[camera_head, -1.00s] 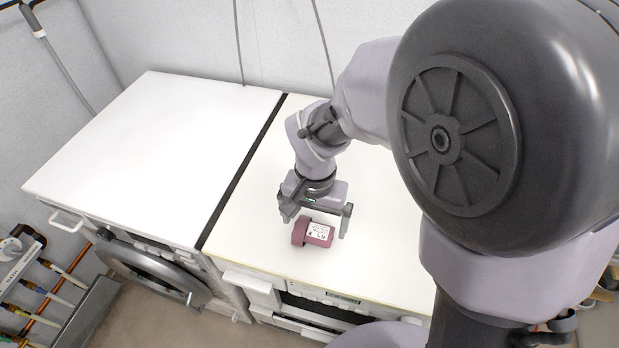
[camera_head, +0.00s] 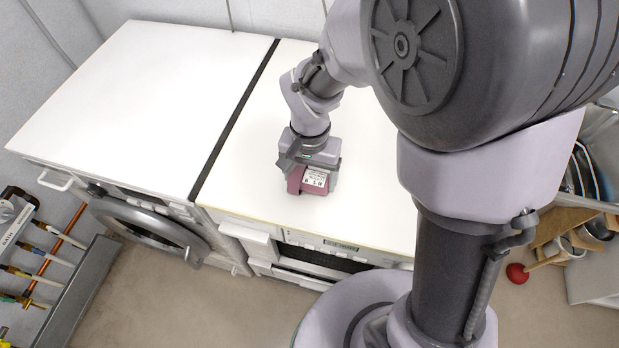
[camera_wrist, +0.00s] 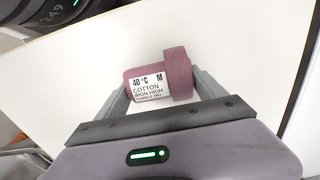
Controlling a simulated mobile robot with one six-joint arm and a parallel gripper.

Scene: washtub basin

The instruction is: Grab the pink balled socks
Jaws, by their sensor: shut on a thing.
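The pink balled socks (camera_head: 309,182) are a dusky pink roll with a ribbed cuff and a white label. They rest on the white top of the right-hand machine, near its front edge. In the wrist view the socks (camera_wrist: 160,77) lie between the two fingers, with the label reading 40 °C, M, cotton, iron high. My gripper (camera_head: 308,180) points down over them and is shut on them, a finger at each side. In the wrist view my gripper (camera_wrist: 165,92) hides little of the roll.
The white top of the left machine (camera_head: 150,85) is bare, and a dark gap (camera_head: 236,115) divides the two tops. A round washer door (camera_head: 150,225) is at the front left. A red plunger cup (camera_head: 517,273) is on the floor at right.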

